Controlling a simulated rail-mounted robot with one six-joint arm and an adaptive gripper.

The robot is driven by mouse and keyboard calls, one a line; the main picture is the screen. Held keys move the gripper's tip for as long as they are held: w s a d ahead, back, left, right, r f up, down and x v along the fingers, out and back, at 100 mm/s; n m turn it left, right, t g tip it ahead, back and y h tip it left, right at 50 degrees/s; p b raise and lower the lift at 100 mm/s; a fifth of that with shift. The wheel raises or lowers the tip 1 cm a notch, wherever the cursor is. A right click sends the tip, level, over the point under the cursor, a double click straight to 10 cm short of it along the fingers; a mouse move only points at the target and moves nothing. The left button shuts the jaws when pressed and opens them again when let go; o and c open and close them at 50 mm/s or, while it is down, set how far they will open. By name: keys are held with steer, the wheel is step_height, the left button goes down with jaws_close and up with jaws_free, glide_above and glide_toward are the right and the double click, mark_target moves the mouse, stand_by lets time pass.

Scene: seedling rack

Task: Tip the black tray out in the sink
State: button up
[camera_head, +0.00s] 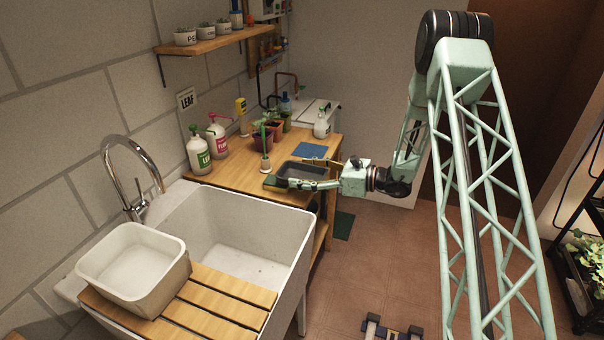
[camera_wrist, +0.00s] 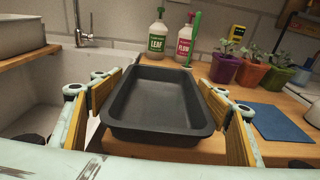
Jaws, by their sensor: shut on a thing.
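The black tray (camera_head: 303,169) is a shallow dark rectangular pan, held level in my gripper (camera_head: 297,174) by the front of the wooden bench. In the wrist view the tray (camera_wrist: 160,104) lies between my gripper's two tan-padded fingers, which are shut on its long sides. Its inside looks plain and dark; I cannot tell whether it holds any liquid. I cannot tell whether its base touches the bench. The white sink (camera_head: 247,232) stands to the left and nearer in the head view, with its basin open; part of it shows at the wrist view's left.
A white tub (camera_head: 133,262) sits on the wooden slats (camera_head: 219,300) over the sink's near end. A chrome tap (camera_head: 128,170) rises behind it. Green-label (camera_head: 199,151) and pink-label (camera_head: 217,137) bottles, potted seedlings (camera_head: 268,134) and a blue mat (camera_head: 313,149) stand on the bench.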

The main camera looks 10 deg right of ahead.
steer(key=shift+r, duration=0.1)
stand_by(0.3)
steer(key=shift+s+a+r+m+t+h, duration=0.1)
steer(key=shift+a+r+m+t+h, duration=0.15)
steer(key=shift+r, duration=0.2)
steer(key=shift+a+r+m+t+h, duration=0.1)
steer(key=shift+r+m+t, duration=0.15)
steer(key=shift+r+t, duration=0.15)
steer(key=shift+s+a+r+m+t+h, duration=0.15)
steer(key=shift+r+m+t+h, duration=0.15)
steer(key=shift+r, duration=0.3)
steer(key=shift+s+a+r+m+t+h, duration=0.1)
steer(key=shift+r+m+t+h, duration=0.2)
steer(key=shift+r, duration=0.3)
steer(key=shift+s+d+r+m+t+h, duration=0.15)
steer(key=shift+s+r+m+t+h, duration=0.2)
steer(key=shift+r, duration=0.25)
steer(key=shift+s+d+r+m+t+h, duration=0.1)
steer(key=shift+s+r+m+t+h, duration=0.15)
steer(key=shift+r+m+t+h, duration=0.25)
steer(key=s+d+r+m+t+h, duration=0.2)
steer(key=s+d+r+m+h, duration=0.1)
steer(key=s, duration=0.4)
steer(key=shift+d+r+m+t+h, duration=0.4)
steer(key=shift+d+m+h, duration=0.4)
steer(key=shift+h, duration=0.4)
